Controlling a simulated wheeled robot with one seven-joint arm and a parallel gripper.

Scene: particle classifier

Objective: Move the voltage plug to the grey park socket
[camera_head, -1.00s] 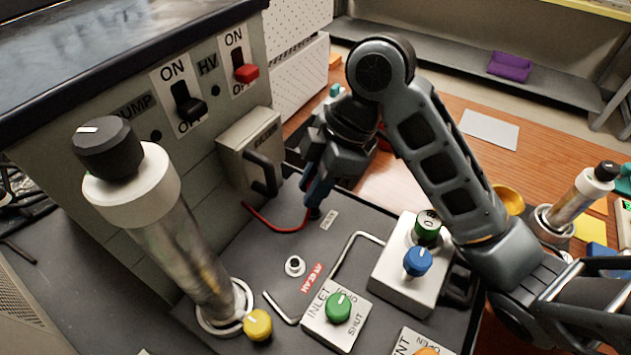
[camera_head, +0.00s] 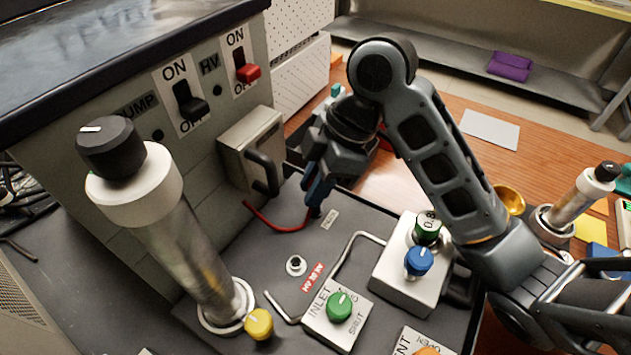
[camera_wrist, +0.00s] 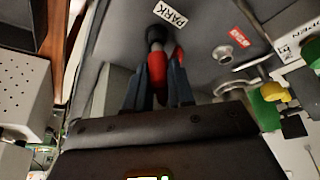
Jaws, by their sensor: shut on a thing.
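My gripper (camera_head: 316,205) points down near the back of the grey panel, its fingers shut on the red voltage plug (camera_wrist: 157,68). A red cable (camera_head: 280,227) loops from the plug toward the cabinet's foot. In the wrist view, the plug's far end meets a dark round piece (camera_wrist: 156,36) beside the PARK label (camera_wrist: 171,15), where the park socket is. That label also shows in the head view (camera_head: 330,219). My fingers hide most of the plug in the head view, and I cannot tell how deep it sits. The white-ringed socket (camera_head: 296,265) beside the red label (camera_head: 313,277) is empty.
A grey box with a black handle (camera_head: 253,150) stands close to my gripper's left. A tall metal column (camera_head: 190,255) rises at the left. A bent metal tube (camera_head: 347,250), green inlet knob (camera_head: 339,306) and white box with knobs (camera_head: 398,275) lie to the front and right.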

